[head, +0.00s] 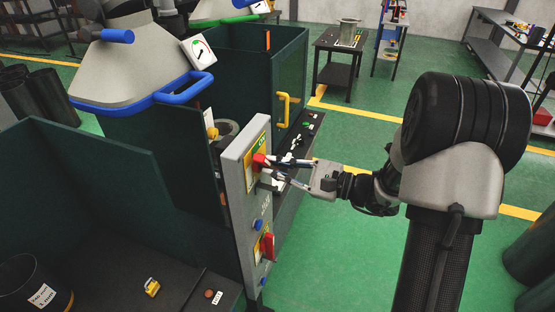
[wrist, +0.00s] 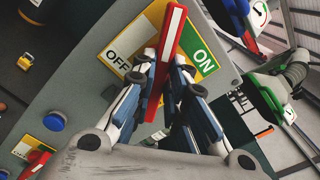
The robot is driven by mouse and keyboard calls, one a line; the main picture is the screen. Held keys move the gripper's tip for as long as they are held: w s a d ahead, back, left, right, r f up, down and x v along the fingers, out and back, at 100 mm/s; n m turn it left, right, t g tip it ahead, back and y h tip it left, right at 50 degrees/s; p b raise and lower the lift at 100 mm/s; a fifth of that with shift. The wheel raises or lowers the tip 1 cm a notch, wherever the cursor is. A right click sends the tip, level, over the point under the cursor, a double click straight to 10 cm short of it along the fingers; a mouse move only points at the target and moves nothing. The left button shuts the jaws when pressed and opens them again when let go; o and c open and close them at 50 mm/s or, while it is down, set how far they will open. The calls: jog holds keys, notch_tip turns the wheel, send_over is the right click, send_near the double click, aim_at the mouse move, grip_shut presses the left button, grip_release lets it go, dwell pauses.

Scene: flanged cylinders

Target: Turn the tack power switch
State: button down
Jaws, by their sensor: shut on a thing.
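The power switch is a red handle with a white stripe (wrist: 174,40) on a yellow plate, between a white OFF label (wrist: 121,58) and a green ON label (wrist: 200,60). In the head view the red handle (head: 259,160) is at the upper part of a grey control panel (head: 234,190). My gripper (head: 270,166) reaches it from the right. In the wrist view the gripper (wrist: 165,82) has its two fingers closed on either side of the handle. The lower part of the handle lies between the fingers. Which tack this switch belongs to cannot be read.
Lower on the panel are a blue button (head: 257,225) and a second red switch (head: 267,246) on a yellow plate. A dark green cabinet with a yellow handle (head: 284,109) stands behind the panel. The green floor (head: 340,250) right of the panel is clear.

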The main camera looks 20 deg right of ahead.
jog(key=m+p, duration=0.3)
jog(key=shift+r+m, duration=0.15)
jog(key=shift+m, duration=0.15)
jog(key=shift+m+p, duration=1.55)
jog(key=shift+m, duration=0.25)
jog(key=c, duration=1.6)
grip_release()
jog(key=v, duration=1.2)
